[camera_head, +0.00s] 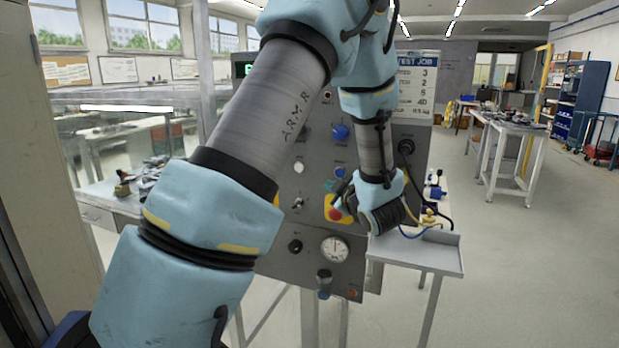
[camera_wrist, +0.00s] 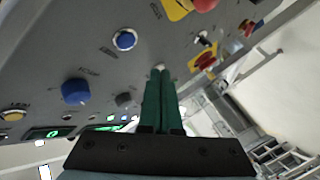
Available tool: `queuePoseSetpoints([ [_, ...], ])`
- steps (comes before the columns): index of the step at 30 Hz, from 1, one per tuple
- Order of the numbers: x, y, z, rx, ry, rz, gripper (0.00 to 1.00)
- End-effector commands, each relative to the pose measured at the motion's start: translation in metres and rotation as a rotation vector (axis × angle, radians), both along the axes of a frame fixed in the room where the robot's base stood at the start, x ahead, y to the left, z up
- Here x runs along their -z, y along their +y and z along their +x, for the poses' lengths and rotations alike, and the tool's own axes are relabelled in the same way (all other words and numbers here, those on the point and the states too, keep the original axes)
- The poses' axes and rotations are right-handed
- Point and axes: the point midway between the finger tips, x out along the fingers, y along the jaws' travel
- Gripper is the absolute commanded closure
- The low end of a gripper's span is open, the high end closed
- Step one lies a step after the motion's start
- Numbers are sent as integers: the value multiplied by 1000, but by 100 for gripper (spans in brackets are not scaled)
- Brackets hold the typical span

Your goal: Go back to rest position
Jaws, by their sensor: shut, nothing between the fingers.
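My gripper (camera_wrist: 161,75) shows in the wrist view with its two green fingers side by side, shut and empty. Its tips lie over the face of the grey control panel (camera_wrist: 180,38); I cannot tell whether they touch it. In the head view my blue and grey arm reaches across in front of the panel (camera_head: 315,190) and hides much of it. The fingers are hidden there behind my wrist.
The panel carries a blue knob (camera_head: 339,132), a red button on a yellow plate (camera_head: 335,213) and a round gauge (camera_head: 334,249). A grey side shelf (camera_head: 440,256) juts out at the right. A workbench (camera_head: 508,130) stands farther right. The floor between is clear.

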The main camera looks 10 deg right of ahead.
Motion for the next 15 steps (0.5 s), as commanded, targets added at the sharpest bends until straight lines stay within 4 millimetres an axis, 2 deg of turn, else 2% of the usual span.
queuePoseSetpoints([
  [4, 8, 21, 12, 156, 198, 39, 100],
  [8, 22, 43, 0, 336, 410, 119, 100],
  [11, 33, 66, -26, 473, 575, 201, 100],
  [14, 44, 97, -63, 600, 746, 292, 100],
  [15, 48, 110, -81, 649, 815, 330, 100],
])
